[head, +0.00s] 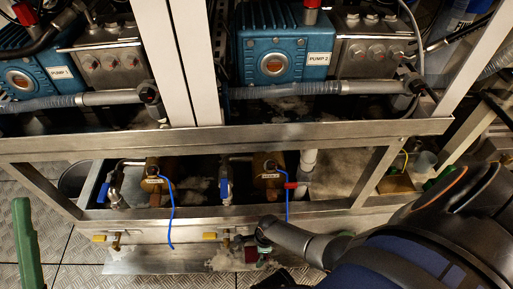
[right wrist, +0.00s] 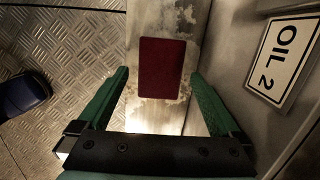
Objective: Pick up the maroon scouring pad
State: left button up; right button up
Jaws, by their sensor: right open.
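The maroon scouring pad (right wrist: 162,68) lies flat on a worn metal ledge (right wrist: 150,118) in the right wrist view. In the head view a small part of the pad (head: 251,254) shows at the low front ledge, beside my right gripper (head: 262,251). My right gripper is open. In the wrist view its two green fingers (right wrist: 158,74) stand either side of the pad, with a gap on each side, and nothing is held. The height of the fingertips above the ledge is hard to tell.
An OIL 2 plate (right wrist: 283,60) is on the metal face close to the right finger. Diamond-plate floor (right wrist: 60,50) is at left. Above the ledge in the head view are a frame rail (head: 230,139), valves and a blue cable (head: 171,215). A green piece (head: 27,245) stands at far left.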

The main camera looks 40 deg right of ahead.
notch_tip(320, 180, down, 2)
jog(key=shift+w+a+f+b, duration=0.15)
jog(key=shift+f+b, duration=0.1)
jog(key=shift+b, duration=0.45)
pick_arm(q)
jog(key=f, duration=0.2)
jog(key=shift+d+f+m+g, duration=0.3)
jog(key=shift+f, duration=0.05)
jog(key=shift+f, duration=0.1)
pick_arm(e)
jog(key=shift+f, duration=0.15)
jog(key=c, duration=1.3)
